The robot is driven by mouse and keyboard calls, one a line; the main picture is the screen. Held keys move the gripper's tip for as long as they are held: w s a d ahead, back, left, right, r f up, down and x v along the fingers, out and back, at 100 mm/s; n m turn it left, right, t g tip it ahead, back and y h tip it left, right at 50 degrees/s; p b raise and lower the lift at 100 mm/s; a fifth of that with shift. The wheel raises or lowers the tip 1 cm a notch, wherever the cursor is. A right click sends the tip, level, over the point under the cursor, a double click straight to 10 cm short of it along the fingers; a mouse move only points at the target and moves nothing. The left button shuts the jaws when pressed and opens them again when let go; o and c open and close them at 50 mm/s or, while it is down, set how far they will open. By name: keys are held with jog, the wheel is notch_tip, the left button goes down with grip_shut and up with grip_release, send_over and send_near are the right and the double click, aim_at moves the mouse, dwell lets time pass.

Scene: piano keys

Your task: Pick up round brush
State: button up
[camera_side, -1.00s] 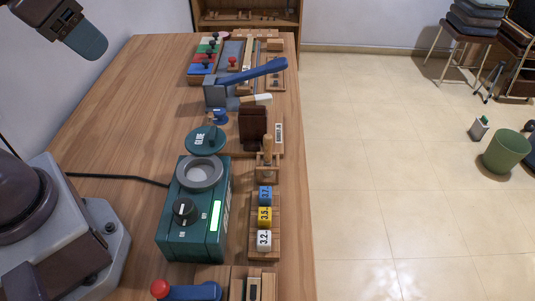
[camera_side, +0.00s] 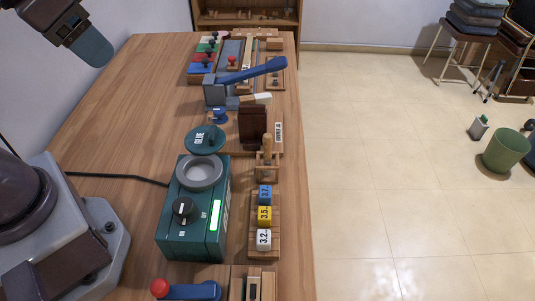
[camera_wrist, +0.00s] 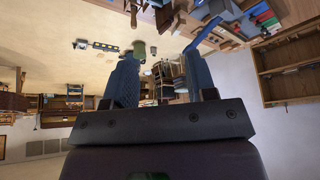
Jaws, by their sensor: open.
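A small upright tool with a wooden handle (camera_side: 267,146) stands in a wooden holder (camera_side: 266,172) near the table's right edge in the side view. It may be the round brush; its lower end is hidden in the holder, so I cannot tell for sure. My gripper (camera_side: 94,48) is at the upper left of the side view, high above the table and well apart from the holder. In the wrist view my gripper (camera_wrist: 161,60) is open and empty, with its two blue fingers spread.
A green glue heater (camera_side: 195,225) with a grey pot ring stands in front left of the holder. A green lid (camera_side: 205,140), a brown block (camera_side: 252,128), a blue-levered press (camera_side: 250,72) and numbered blocks (camera_side: 264,216) are nearby.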

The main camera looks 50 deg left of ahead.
jog(key=w+d+f+m+g, duration=0.2)
jog(key=w+d+f+m, duration=0.15)
jog(key=w, duration=0.25)
jog(key=w+d+f+m+g, duration=0.2)
jog(key=w+d+f+m, duration=0.15)
jog(key=w, duration=0.25)
jog(key=m+g+y, duration=0.1)
jog(key=m+y, duration=0.1)
jog(key=m, duration=0.9)
send_near(269, 136)
jog(key=f, duration=0.4)
jog(key=a+f, duration=0.1)
jog(key=f, duration=0.3)
jog(key=a+f, duration=0.1)
jog(key=f, duration=0.3)
jog(key=shift+f, duration=0.35)
grip_shut()
